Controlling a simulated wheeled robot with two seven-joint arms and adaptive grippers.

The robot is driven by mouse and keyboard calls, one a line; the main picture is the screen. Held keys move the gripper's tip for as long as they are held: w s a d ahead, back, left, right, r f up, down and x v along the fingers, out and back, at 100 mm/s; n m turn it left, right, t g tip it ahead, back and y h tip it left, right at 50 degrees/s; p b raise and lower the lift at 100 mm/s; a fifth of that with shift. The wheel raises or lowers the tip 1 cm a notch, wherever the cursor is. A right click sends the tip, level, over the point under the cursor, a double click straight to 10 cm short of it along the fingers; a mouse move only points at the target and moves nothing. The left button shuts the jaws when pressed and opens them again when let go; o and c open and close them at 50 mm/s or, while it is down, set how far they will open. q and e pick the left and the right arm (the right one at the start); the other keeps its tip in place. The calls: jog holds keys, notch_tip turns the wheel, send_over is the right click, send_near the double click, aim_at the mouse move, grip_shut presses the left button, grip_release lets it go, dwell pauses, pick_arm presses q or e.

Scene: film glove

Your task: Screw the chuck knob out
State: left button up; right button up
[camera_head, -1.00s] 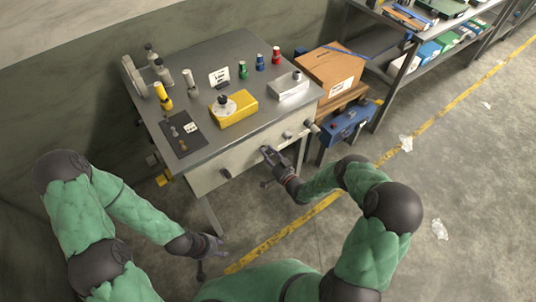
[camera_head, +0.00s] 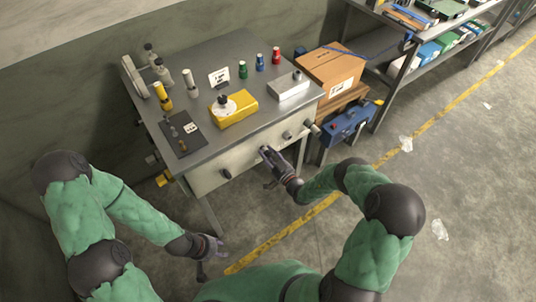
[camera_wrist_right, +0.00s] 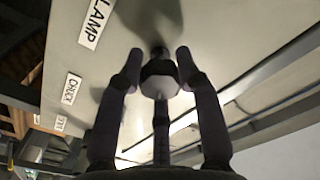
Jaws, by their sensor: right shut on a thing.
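The knob in my right gripper sits on the front panel of the grey workbench; it is a dark, round piece with a pale end (camera_wrist_right: 158,86) in the right wrist view. My right gripper (camera_head: 266,151) has its fingers on both sides of it, shut on it. A CHUCK label (camera_wrist_right: 71,89) and a LAMP label (camera_wrist_right: 97,22) are on the panel beside it; which label belongs to this knob is not clear. My left gripper (camera_head: 217,247) hangs low, away from the bench, and its fingers are too small to judge.
Other dark knobs are on the panel, one left (camera_head: 226,173) and one right (camera_head: 287,135). The bench top (camera_head: 215,60) holds a yellow block (camera_head: 236,114), a pale box (camera_head: 289,90) and several small bottles. A cardboard box (camera_head: 331,70) stands right of the bench.

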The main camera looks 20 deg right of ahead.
jog(key=shift+a+f, duration=0.1)
jog(key=shift+a, duration=0.05)
jog(key=o, duration=1.2)
jog(key=shift+w+f, duration=0.1)
jog(key=shift+s, duration=0.25)
jog(key=v, duration=1.1)
jog(key=shift+s, duration=0.3)
